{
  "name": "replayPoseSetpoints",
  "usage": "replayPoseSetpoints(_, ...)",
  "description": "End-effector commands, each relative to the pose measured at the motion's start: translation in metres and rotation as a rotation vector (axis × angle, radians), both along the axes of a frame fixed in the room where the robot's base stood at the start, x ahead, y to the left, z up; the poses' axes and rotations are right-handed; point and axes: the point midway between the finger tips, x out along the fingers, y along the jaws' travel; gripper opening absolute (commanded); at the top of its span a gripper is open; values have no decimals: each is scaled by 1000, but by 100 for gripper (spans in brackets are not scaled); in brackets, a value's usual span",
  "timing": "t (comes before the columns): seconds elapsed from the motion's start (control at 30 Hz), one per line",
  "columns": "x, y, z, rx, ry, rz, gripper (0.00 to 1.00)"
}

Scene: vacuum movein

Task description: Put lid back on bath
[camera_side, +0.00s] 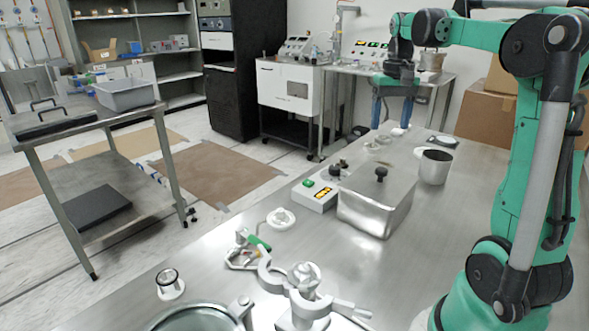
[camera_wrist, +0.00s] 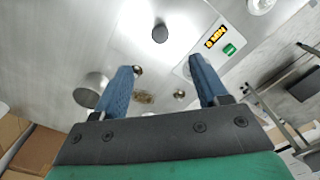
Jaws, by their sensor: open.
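The bath (camera_side: 362,217) is a shiny metal box on the steel bench. Its metal lid (camera_side: 396,187), with a black knob (camera_side: 381,173), appears to lie across the top; I cannot tell whether it sits fully flush. The knob also shows in the wrist view (camera_wrist: 160,34), beyond the fingertips. My gripper (camera_side: 392,121) is open and empty, with blue fingers pointing down. It is raised behind the bath in the side view, apart from the lid. Both fingers show in the wrist view (camera_wrist: 161,66), with nothing between their tips.
A control box (camera_side: 315,194) with a green button and lit display stands left of the bath. A metal mug (camera_side: 434,167) stands behind it to the right. Clamps (camera_side: 302,285) and a glass vessel (camera_side: 197,318) are at the front. The bench right of the bath is clear.

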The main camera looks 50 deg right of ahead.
Motion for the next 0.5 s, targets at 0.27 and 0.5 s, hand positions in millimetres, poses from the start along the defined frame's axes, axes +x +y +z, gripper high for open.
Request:
replayPoseSetpoints(0.27, 0, 0, 32, 0, 0, 0, 67)
replayPoseSetpoints(0.5, 19, 42, 28, -62, -70, 130, 67)
